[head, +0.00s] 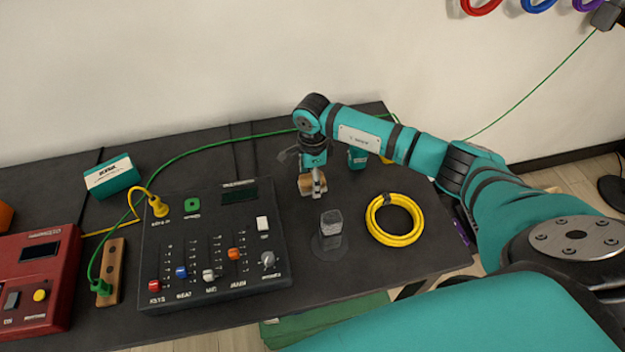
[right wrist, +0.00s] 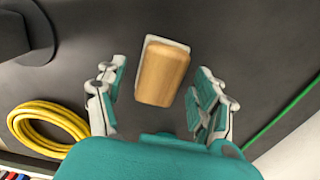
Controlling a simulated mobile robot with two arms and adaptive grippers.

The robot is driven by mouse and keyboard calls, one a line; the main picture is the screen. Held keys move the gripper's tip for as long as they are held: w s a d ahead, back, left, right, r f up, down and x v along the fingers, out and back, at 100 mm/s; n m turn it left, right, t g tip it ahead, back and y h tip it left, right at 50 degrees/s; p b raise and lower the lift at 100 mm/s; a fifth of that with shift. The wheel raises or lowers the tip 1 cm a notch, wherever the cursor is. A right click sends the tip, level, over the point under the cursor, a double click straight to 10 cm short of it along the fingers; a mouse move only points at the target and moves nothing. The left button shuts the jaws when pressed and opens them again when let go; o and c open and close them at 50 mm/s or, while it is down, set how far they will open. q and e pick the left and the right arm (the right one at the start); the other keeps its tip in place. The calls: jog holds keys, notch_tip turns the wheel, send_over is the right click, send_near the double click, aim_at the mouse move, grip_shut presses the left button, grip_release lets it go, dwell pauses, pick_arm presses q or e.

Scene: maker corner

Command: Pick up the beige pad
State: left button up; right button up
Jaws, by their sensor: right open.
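The beige pad (right wrist: 162,74) is a tan, wood-coloured block with a pale layer along its edge, lying on the dark table. In the head view the pad (head: 306,184) shows only in part, behind and beside the fingers of my right gripper (head: 315,180). In the right wrist view my right gripper (right wrist: 158,100) is open, with one finger to each side of the pad. Gaps show between the pad and both fingers. The pad sits a little ahead of the fingertips and is slightly tilted in that picture. My left gripper is not in view.
A coiled yellow cable (head: 394,220) and a grey knob-like piece on a clear disc (head: 331,225) stand nearby. A black mixer panel (head: 213,215) lies to the left. A green cable (head: 200,151) crosses behind. Bare table lies between the pad and the yellow coil.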

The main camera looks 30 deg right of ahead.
jog(key=shift+f, duration=0.2)
jog(key=c, duration=1.3)
jog(key=shift+o, duration=0.2)
notch_tip(320, 180, up, 10)
jog(key=shift+r+b, duration=0.1)
jog(key=shift+b, duration=0.65)
